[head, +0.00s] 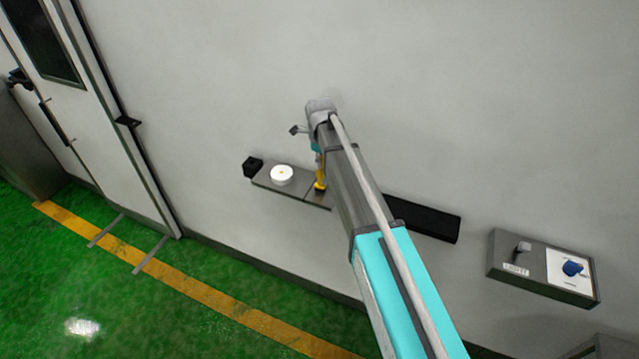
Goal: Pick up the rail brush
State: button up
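A small upright yellow item with a dark foot (320,184), which looks like the rail brush, stands on or just over a grey wall shelf (268,184). My arm reaches in from the lower right and its far end is above and in front of this item. A teal part of my wrist shows just above the yellow item. The fingers of my gripper cannot be made out behind the arm. Whether they touch the yellow item is hidden.
A white round item (281,175) sits on the shelf, with a small black box (252,167) at its left end. A long black tray (425,218) is right of my arm. A grey switch box (543,268) is farther right. A door (85,110) stands left.

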grip_shut()
jog(key=shift+r, duration=0.15)
notch_tip(320, 180, up, 2)
jog(key=shift+p, duration=1.15)
jog(key=s+d+r+p, duration=0.6)
jog(key=s+r+p, duration=0.4)
jog(key=s, duration=0.2)
jog(key=shift+s+d+r+p, duration=0.15)
jog(key=shift+s+r+p, duration=0.15)
jog(key=shift+r+p, duration=0.05)
jog(key=shift+f, duration=0.15)
